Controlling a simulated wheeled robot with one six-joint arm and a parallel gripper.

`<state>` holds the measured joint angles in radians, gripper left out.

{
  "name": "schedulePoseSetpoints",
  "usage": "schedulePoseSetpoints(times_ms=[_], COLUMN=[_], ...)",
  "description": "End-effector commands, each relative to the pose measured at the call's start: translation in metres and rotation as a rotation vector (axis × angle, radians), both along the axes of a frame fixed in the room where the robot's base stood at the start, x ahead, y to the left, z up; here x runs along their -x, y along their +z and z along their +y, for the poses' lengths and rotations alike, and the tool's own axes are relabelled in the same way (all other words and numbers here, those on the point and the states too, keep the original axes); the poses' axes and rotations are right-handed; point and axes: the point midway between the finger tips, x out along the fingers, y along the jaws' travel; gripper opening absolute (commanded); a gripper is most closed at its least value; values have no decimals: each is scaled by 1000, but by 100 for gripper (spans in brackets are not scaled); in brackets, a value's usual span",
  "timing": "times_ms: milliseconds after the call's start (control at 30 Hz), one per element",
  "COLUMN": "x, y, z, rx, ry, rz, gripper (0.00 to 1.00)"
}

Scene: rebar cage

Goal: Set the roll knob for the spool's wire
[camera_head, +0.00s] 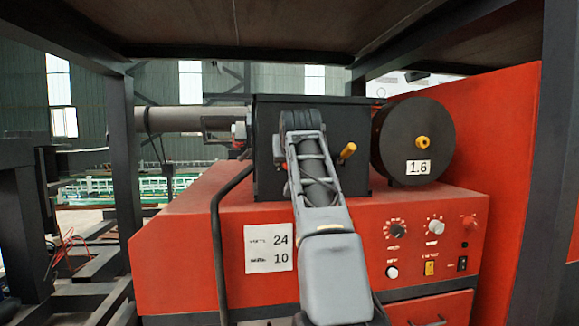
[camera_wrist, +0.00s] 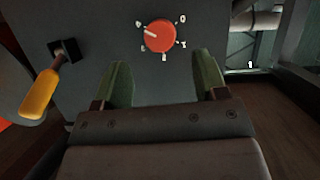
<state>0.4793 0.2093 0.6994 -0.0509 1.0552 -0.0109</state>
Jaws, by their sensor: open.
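A round red knob (camera_wrist: 160,36) sits on a dark grey panel (camera_wrist: 95,30) in the wrist view, with small marks around it that are too small to read surely. Its white pointer line is aimed to the left and slightly up. My gripper (camera_wrist: 163,78) is open and empty, its two greenish fingers just below the knob in the picture, apart from each other. In the head view the black spool (camera_head: 398,140) carries a white label (camera_head: 418,167) reading 1.6. My arm stands before the dark box there and hides my gripper and the red knob.
A yellow-handled lever (camera_wrist: 40,93) sticks out at the left in the wrist view. Dark posts (camera_head: 124,160) stand left and right.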

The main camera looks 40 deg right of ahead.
Motion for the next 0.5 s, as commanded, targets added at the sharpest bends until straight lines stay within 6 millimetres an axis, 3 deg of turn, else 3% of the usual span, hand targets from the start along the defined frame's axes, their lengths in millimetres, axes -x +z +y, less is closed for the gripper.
schedulePoseSetpoints(times_ms=[200, 500], x=[35, 62], y=[16, 29], z=[21, 36], rx=[1, 0], ry=[0, 0], rz=[-3, 0], gripper=[66, 66])
